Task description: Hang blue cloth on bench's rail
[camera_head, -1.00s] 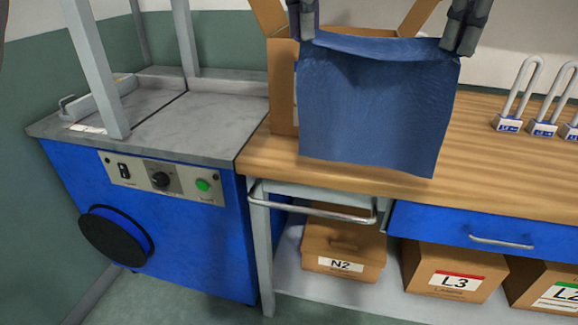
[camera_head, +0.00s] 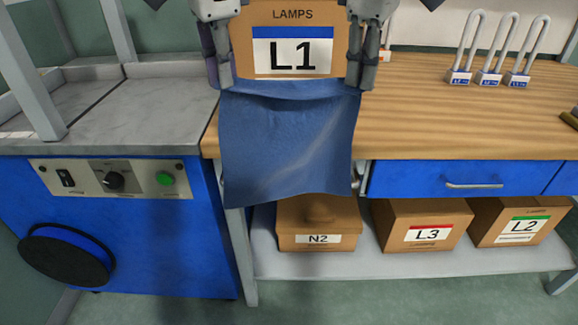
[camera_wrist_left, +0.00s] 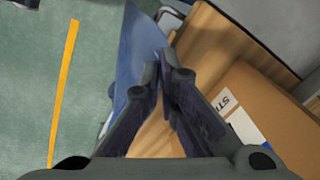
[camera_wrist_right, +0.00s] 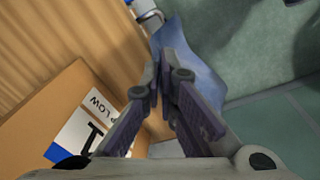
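The blue cloth (camera_head: 287,140) hangs spread between my two grippers in the head view, in front of the wooden bench's front edge. My left gripper (camera_head: 221,86) is shut on its upper left corner, and my right gripper (camera_head: 358,88) is shut on its upper right corner. The cloth also shows at the fingertips in the left wrist view (camera_wrist_left: 130,60) and the right wrist view (camera_wrist_right: 190,70). The rail (camera_head: 355,180) is mostly hidden behind the cloth; only its right end shows. The cloth's lower edge hangs free, lower than the rail's visible end.
An open carton marked L1 (camera_head: 290,45) stands on the bench (camera_head: 430,110) behind the cloth. Padlocks (camera_head: 490,75) stand at the back right. A blue machine (camera_head: 120,230) adjoins on the left. Boxes N2 (camera_head: 318,240), L3 (camera_head: 425,225) and L2 (camera_head: 515,220) sit on the lower shelf.

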